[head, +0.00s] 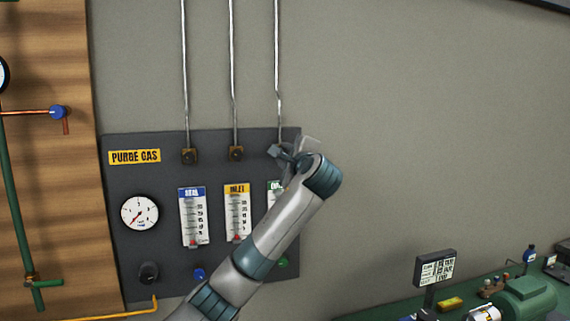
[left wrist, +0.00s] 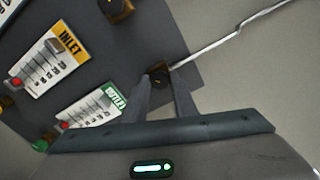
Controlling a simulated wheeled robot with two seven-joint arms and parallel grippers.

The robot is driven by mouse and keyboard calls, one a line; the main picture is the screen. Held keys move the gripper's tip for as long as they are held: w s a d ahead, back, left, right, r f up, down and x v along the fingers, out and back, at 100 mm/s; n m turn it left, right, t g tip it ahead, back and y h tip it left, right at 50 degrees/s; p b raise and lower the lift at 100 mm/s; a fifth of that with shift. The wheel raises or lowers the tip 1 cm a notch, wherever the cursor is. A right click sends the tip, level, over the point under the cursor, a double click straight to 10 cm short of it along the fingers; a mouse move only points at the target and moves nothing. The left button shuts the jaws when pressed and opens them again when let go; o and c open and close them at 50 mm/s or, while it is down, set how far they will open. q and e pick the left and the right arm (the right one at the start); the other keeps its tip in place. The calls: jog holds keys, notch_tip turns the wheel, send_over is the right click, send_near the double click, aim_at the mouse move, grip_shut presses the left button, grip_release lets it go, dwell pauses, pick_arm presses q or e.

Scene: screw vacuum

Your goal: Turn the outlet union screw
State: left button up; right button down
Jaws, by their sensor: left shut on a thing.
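The outlet union screw (left wrist: 159,71) is a small dark brass fitting at the panel's top right, where a thin metal tube meets it. In the left wrist view my left gripper (left wrist: 165,82) has its two fingers on either side of it, shut on it. In the head view my left gripper (head: 279,152) is at the same spot and mostly covers the screw. The green outlet flowmeter (left wrist: 95,106) sits below it, and my arm hides most of it in the head view. My right gripper is not in view.
The dark purge gas panel (head: 155,185) carries a seal union (head: 189,156), an inlet union (head: 236,154), their flowmeters and a gauge (head: 139,213). Thin tubes rise from the unions. The wall to the right is bare. A green bench (head: 385,310) stands lower right.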

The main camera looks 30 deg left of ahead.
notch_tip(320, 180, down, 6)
jog(key=b, duration=0.5)
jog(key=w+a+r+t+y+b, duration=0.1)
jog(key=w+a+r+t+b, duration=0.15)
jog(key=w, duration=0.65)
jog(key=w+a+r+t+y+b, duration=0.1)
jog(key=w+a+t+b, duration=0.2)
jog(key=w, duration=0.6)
pick_arm(q)
jog(key=n+p, duration=0.1)
jog(key=n, duration=2.9)
jog(key=shift+d, duration=0.15)
jog(key=n, duration=0.3)
jog(key=shift+r, duration=0.1)
jog(key=shift+n+p, duration=0.35)
jog(key=shift+n, duration=0.35)
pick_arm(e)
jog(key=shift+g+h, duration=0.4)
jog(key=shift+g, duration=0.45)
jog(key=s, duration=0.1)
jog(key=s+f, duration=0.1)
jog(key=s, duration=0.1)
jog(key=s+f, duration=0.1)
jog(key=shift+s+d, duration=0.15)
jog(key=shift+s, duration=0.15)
